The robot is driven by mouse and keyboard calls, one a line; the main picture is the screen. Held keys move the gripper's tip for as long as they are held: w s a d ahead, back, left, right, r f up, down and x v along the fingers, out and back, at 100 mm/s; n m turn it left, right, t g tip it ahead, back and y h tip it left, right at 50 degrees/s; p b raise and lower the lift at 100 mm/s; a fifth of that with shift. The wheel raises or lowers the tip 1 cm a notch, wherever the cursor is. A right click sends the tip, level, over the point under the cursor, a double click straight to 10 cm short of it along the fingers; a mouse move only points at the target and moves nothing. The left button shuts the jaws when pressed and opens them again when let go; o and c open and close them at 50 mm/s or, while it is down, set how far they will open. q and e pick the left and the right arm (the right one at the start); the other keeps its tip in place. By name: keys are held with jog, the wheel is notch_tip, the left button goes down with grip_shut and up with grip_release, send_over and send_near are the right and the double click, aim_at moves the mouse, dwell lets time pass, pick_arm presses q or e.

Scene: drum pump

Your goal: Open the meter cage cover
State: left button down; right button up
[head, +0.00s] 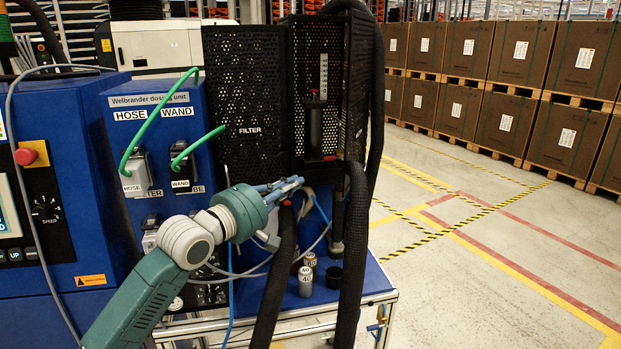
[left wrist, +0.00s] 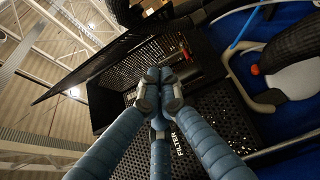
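The meter cage (head: 318,60) is a black perforated box on the blue unit. A dark handle-like part (head: 315,125) and a pale scale strip (head: 323,75) show at its front. A perforated panel (head: 235,80) marked FILTER stands to its left. I cannot tell for sure which panel is the cover or how far it stands open. My left gripper (head: 296,184) is below the cage's lower front edge. In the left wrist view its blue fingers (left wrist: 159,92) meet at the tips, with nothing visible between them. A dark flat panel (left wrist: 85,65) juts out there. My right gripper is out of view.
Thick black hoses (head: 356,230) hang in front of the cage's right side and down past the table. Green cables (head: 153,118) loop at the left.

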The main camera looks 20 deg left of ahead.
pick_arm(q)
jog(key=w+d+p, duration=0.5)
jog(key=w+d, duration=0.2)
jog(key=w, duration=0.2)
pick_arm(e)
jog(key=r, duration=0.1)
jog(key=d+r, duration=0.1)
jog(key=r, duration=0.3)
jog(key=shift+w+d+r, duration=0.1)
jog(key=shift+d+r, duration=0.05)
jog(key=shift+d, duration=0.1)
pick_arm(q)
jog(key=shift+w+a+f, duration=0.1)
jog(key=shift+f, duration=0.05)
jog(key=shift+w, duration=0.1)
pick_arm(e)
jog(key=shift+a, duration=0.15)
